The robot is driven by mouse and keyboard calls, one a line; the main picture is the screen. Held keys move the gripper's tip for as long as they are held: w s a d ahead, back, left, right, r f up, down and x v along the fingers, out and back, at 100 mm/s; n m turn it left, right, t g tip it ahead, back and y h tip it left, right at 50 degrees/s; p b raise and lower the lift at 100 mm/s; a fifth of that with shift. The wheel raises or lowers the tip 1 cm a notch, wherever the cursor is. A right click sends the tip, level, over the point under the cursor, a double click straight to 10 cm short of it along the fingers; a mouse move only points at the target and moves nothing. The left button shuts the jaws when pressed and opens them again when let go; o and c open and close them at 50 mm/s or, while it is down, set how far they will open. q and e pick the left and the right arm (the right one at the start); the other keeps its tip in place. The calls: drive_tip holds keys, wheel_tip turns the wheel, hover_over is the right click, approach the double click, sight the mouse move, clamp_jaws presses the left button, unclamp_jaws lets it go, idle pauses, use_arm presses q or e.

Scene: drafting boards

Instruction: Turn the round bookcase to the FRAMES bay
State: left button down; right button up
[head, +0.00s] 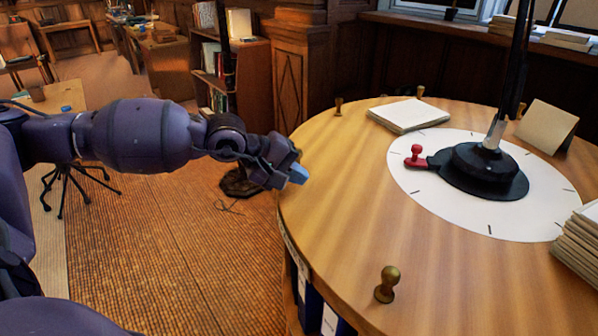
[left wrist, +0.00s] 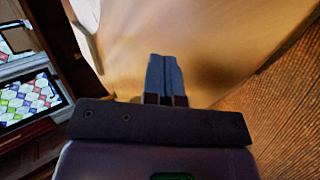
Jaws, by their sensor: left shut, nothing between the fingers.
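The round bookcase (head: 330,220) fills the right of the head view, with a wooden top and brass knobs near its rim, the nearest knob (head: 387,284) at the front. Blue and white binders (head: 310,298) show in a bay under the front left edge. No bay label is readable, so I cannot tell which is FRAMES. My left gripper (head: 296,172) is shut and empty beside the left rim; whether it touches the rim I cannot tell. In the left wrist view its shut fingers (left wrist: 165,78) point towards a blurred wooden surface. My right gripper is not in view.
On the top are a white disc (head: 440,205) with a black lamp base (head: 478,170) and a red-handled pointer (head: 416,158), papers (head: 408,114), a tilted card (head: 547,127) and stacked books (head: 580,243). A bookshelf (head: 228,60) stands behind. The floor at left front is clear.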

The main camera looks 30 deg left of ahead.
use_arm(q)
drive_tip(key=shift+w+a+f+b, duration=0.15)
drive_tip(key=shift+w+a+b, duration=0.4)
drive_tip(key=shift+w+a, duration=0.25)
drive_tip(key=shift+w, duration=0.15)
drive_tip(key=shift+r, duration=0.2)
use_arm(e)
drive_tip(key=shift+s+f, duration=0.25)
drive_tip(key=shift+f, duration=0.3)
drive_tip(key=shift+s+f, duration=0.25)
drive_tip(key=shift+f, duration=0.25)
use_arm(q)
drive_tip(key=shift+a, duration=0.1)
